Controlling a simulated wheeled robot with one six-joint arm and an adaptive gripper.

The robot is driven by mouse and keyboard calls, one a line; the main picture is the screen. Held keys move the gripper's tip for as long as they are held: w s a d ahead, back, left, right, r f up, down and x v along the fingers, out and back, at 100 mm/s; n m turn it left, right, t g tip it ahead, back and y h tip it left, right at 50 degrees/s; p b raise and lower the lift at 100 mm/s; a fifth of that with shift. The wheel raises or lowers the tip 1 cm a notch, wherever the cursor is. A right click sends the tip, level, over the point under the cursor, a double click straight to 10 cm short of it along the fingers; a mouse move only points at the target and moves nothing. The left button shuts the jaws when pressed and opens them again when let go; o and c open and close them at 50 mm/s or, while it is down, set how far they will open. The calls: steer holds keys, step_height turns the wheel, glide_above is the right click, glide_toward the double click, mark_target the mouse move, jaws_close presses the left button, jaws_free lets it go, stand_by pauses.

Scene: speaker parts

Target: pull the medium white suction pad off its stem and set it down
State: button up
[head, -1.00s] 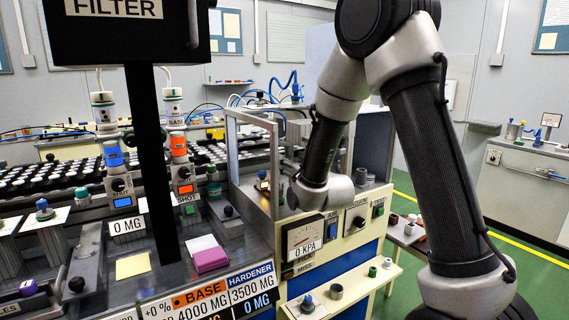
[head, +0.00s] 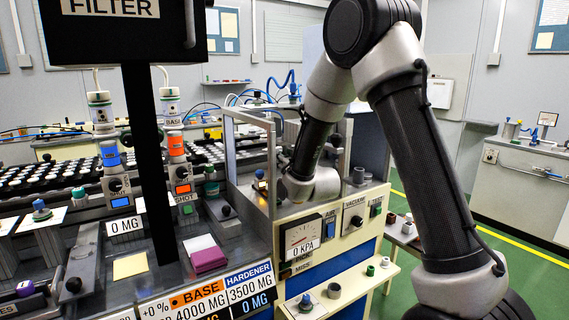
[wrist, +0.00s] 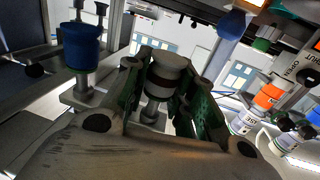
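In the wrist view my gripper (wrist: 168,92) has its two green-padded fingers on either side of a grey-white round piece (wrist: 168,68) with a dark band below it. I cannot tell whether the pads touch this piece or leave a small gap. It may be the white suction pad, but its stem and size are not clear. In the head view my wrist (head: 312,186) is inside the open-framed cabinet on the cream test bench (head: 352,232). My fingers and the piece are hidden there.
A blue cylinder fixture (wrist: 82,46) stands close to my left finger in the wrist view. The cabinet's grey frame post (head: 270,165) is near my wrist. The bench has a gauge (head: 302,237) on its front. A lower shelf (head: 350,289) holds small round parts.

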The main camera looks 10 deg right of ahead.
jaws_close()
steer(key=shift+f, duration=0.2)
steer(key=shift+f, duration=1.2)
steer(key=shift+s, duration=0.1)
steer(key=s+d, duration=0.1)
steer(key=s, duration=0.6)
steer(key=shift+s, duration=0.35)
steer(key=shift+d, duration=0.1)
